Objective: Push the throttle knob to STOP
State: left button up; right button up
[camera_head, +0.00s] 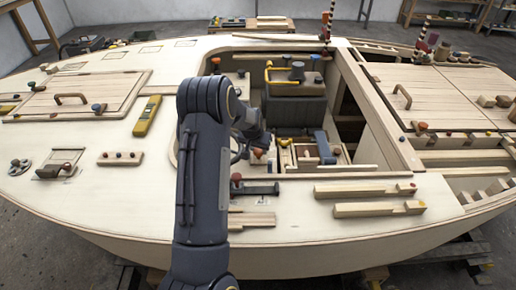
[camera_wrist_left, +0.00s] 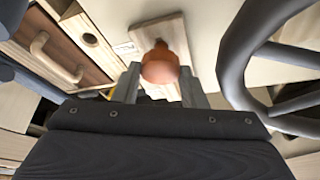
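The throttle knob (camera_wrist_left: 160,66) is a rounded orange-brown knob in the left wrist view, above a pale wooden plate (camera_wrist_left: 175,32). My right gripper is not in view.
A dark steering wheel (camera_wrist_left: 235,65) is close on the right in the left wrist view. A drawer with a wooden handle (camera_wrist_left: 55,58) is at left. In the head view, a yellow device (camera_head: 147,116) and loose wooden strips (camera_head: 378,209) lie on the deck.

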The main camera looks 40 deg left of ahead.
pick_arm(q)
grip_shut()
jog(key=w+a, duration=0.2)
jog(key=w, duration=0.1)
jog(key=w+a, duration=0.3)
jog(key=w+a+b, duration=0.1)
jog(key=w+a, duration=0.2)
jog(key=shift+w, duration=0.15)
jog(key=shift+r, duration=0.1)
jog(key=shift+o, duration=2.4)
grip_release()
jog(key=shift+w, duration=0.1)
jog(key=a+v, duration=0.1)
jog(key=v, duration=0.6)
jog(key=shift+d+r, duration=0.3)
jog(key=shift+d, duration=0.25)
